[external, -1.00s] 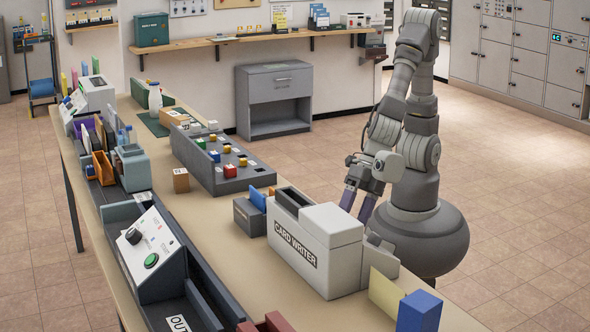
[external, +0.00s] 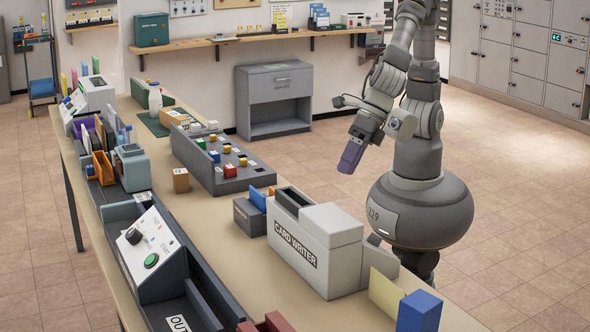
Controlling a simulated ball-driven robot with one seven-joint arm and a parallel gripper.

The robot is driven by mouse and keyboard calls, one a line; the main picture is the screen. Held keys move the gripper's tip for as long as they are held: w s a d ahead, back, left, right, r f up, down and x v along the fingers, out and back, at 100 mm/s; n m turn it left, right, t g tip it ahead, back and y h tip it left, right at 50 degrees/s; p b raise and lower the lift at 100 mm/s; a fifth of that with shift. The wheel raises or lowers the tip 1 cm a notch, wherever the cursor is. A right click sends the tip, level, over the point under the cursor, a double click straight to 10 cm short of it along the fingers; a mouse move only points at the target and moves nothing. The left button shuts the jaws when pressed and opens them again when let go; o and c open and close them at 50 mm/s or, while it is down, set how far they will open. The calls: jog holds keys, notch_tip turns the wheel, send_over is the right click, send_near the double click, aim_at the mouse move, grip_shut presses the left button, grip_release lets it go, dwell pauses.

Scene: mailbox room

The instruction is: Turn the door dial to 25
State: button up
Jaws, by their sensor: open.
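I cannot tell for certain which part is the door dial. A sloped grey console (external: 160,262) at the near left of the long table carries a black round knob (external: 133,236) and a green button; its markings are too small to read. A bank of grey lockers (external: 530,60) stands at the back right, with a small lit panel (external: 568,40) on it. My gripper (external: 351,158) has purplish fingers, is open and empty, and hangs in the air right of the table, far from both the console and the lockers. The gap between its fingers is hard to see.
The long table (external: 262,285) holds a card writer (external: 316,250), a grey block (external: 219,166) with coloured buttons, a blue box (external: 419,311) and trays. A grey cabinet (external: 274,82) stands by the back wall under a wooden shelf. The tiled floor (external: 515,180) to the right is clear.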

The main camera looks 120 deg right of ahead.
jog(key=w+d+r+m+t, duration=0.1)
jog(key=w+r+m, duration=0.3)
jog(key=r, duration=0.4)
jog(key=w+d+r+m+t, duration=0.2)
jog(key=w+d+r+m, duration=0.1)
jog(key=r+m, duration=0.4)
jog(key=shift+w+d+r, duration=0.35)
jog(key=shift+w+r, duration=0.45)
jog(key=shift+r, duration=0.35)
